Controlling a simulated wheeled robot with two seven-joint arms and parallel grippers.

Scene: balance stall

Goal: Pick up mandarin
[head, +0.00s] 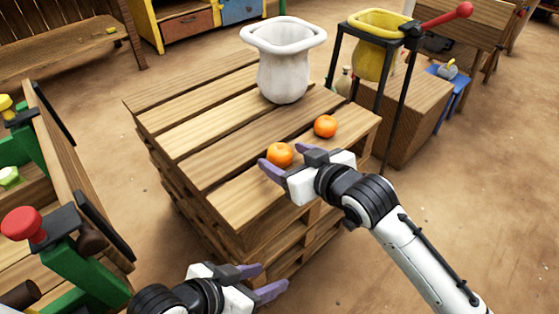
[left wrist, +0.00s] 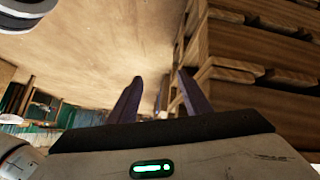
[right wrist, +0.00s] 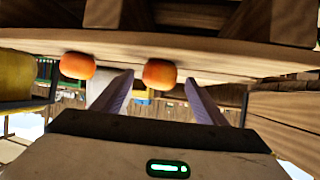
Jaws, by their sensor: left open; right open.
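Two orange mandarins lie on the slatted wooden pallet stack (head: 205,145). The nearer mandarin (head: 280,154) is at the tips of my right gripper (head: 291,162), which is open. In the right wrist view this mandarin (right wrist: 159,72) shows between and just beyond the two fingers; I cannot tell whether they touch it. The other mandarin (head: 325,126) lies farther right and back, and also shows in the right wrist view (right wrist: 77,65), left of the fingers. My left gripper (head: 265,281) is open and empty, low beside the near side of the pallets.
A white sack-like pot (head: 284,75) stands at the back of the pallet top. A black frame holding a yellow bucket (head: 373,58) with a red-knobbed lever stands behind right. A green-framed wooden stall with a red knob (head: 25,223) is at left. Open floor lies between.

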